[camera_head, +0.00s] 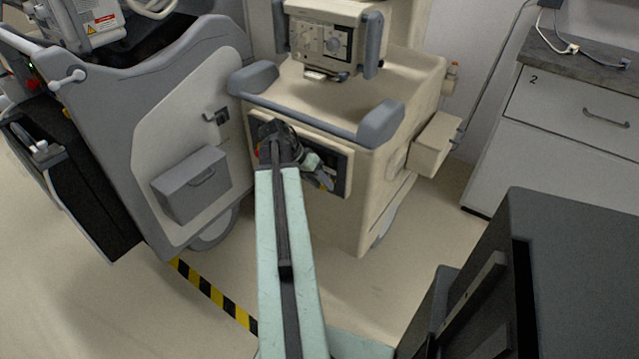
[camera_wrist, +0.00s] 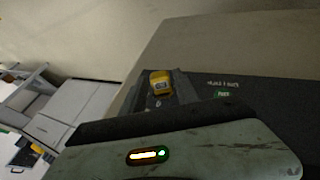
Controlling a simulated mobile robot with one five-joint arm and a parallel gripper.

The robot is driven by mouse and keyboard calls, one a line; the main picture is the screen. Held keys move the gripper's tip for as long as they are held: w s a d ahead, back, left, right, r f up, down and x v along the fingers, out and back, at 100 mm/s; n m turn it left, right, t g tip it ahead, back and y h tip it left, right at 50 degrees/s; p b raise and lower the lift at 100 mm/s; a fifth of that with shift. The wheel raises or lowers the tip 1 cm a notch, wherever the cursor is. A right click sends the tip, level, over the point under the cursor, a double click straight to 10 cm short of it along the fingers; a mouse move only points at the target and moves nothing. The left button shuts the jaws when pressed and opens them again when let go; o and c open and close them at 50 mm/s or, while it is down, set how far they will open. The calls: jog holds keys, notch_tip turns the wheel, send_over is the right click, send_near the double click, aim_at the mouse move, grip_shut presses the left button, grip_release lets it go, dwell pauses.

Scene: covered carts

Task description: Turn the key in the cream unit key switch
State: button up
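The cream unit (camera_head: 400,85) stands in the middle of the head view. A dark panel (camera_head: 340,160) is set in its front below a grey handle bar. My gripper (camera_head: 318,173) is in front of this panel, at the end of my arm. It covers much of the panel, and no key or key switch can be made out in the head view. In the wrist view a small yellow block (camera_wrist: 160,82) shows against a dark surface; I cannot tell whether it is part of the key switch. My fingertips are not clear, so their opening cannot be judged.
A grey cart (camera_head: 150,100) with a box on its side stands close on the left. The grey handle bar (camera_head: 310,115) juts out above the panel. A drawer cabinet (camera_head: 560,130) is at the right. Yellow-black tape (camera_head: 210,292) marks the open floor.

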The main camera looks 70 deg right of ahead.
grip_shut()
jog(key=shift+w+d+f+g+b, duration=0.15)
jog(key=shift+f+g+b, duration=0.2)
jog(key=shift+b, duration=0.25)
jog(key=shift+w+g+b, duration=0.1)
jog(key=shift+g+b, duration=0.25)
jog(key=shift+b, duration=0.1)
jog(key=shift+g, duration=0.3)
jog(key=shift+r+n+b, duration=0.25)
jog(key=shift+n+b, duration=0.05)
jog(key=shift+f+g, duration=0.1)
jog(key=shift+g, duration=0.2)
